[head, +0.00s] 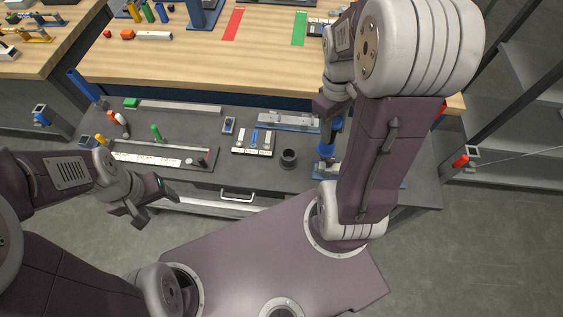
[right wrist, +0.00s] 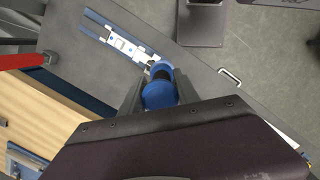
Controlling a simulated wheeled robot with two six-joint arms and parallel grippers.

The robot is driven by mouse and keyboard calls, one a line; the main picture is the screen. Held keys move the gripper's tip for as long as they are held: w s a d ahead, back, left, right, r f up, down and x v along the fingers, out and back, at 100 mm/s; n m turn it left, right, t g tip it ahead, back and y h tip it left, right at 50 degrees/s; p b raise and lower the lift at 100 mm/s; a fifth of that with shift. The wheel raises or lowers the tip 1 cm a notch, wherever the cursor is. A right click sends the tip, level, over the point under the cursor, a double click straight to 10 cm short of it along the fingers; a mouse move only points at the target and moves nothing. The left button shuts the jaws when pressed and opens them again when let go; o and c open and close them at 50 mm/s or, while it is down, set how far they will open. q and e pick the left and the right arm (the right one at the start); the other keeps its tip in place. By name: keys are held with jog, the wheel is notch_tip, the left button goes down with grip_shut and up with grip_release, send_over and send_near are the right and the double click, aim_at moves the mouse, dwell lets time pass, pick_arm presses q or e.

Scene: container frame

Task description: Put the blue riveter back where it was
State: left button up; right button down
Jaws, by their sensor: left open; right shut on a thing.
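The blue riveter (right wrist: 160,94) is between the fingers of my right gripper (right wrist: 159,92) in the right wrist view, seen from above along its length. In the head view my right gripper (head: 335,103) is shut on it, and the blue riveter (head: 327,150) shows below the fingers, over the right part of the grey worktop. A blue-railed fixture with a pale plate (right wrist: 122,43) lies beside its lower end; whether they touch is unclear. My right forearm hides part of this area in the head view. My left gripper (head: 143,203) is open and empty at the worktop's front left.
The grey worktop (head: 225,178) holds a long white tray (head: 150,155), a small tool tray (head: 252,140), a dark round cup (head: 289,158) and a blue-edged plate (head: 285,122). A wooden table (head: 190,65) stands behind. A drawer handle (head: 238,196) is at the front.

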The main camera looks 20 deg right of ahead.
jog(key=shift+d, duration=0.1)
jog(key=w+a+f+p, duration=0.3)
jog(key=w+a+f, duration=0.4)
jog(key=w+f, duration=0.2)
notch_tip(320, 180, down, 2)
jog(key=shift+a, duration=0.35)
jog(key=shift+f, duration=0.45)
jog(key=c, duration=0.9)
grip_release()
